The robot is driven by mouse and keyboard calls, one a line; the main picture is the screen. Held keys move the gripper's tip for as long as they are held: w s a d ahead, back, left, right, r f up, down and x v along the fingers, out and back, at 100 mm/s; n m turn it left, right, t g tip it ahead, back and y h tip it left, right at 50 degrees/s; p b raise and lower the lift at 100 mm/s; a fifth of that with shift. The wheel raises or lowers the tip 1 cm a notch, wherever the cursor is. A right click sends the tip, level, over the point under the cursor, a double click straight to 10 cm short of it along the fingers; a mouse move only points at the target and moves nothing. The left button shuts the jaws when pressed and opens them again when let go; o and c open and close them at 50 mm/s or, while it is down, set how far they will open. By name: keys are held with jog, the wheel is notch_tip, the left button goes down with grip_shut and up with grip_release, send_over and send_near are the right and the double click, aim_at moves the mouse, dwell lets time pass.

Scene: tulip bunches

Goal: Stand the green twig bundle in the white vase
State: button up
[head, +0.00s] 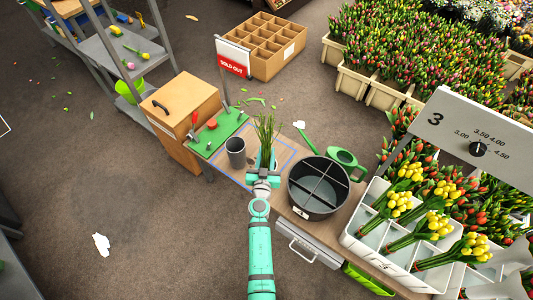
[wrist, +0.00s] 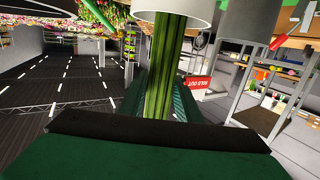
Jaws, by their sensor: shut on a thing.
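My gripper (head: 263,178) is shut on the green twig bundle (head: 267,130), which stands roughly upright above the near table. The twigs' tops fan out above the fingers. In the wrist view, which is upside down, the stems (wrist: 160,70) run between the fingers towards the white vase (wrist: 145,12) at the top edge. They seem to enter its mouth; their lower ends are hidden. In the head view my gripper and the twigs mostly hide the vase.
A grey pot (head: 236,152) stands close on the left. A dark divided bucket (head: 318,212) and a green watering can (head: 347,166) stand on the right. A green board (head: 217,131) with small items and a wooden box (head: 180,105) lie further left.

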jog(key=shift+f, duration=0.1)
jog(key=shift+f, duration=0.5)
jog(key=o, duration=1.9)
jog(key=shift+s, duration=0.1)
jog(key=s, duration=0.7)
jog(key=s+a+r, duration=0.1)
jog(key=s, duration=0.2)
jog(key=shift+s, duration=0.25)
jog(key=shift+a, duration=0.1)
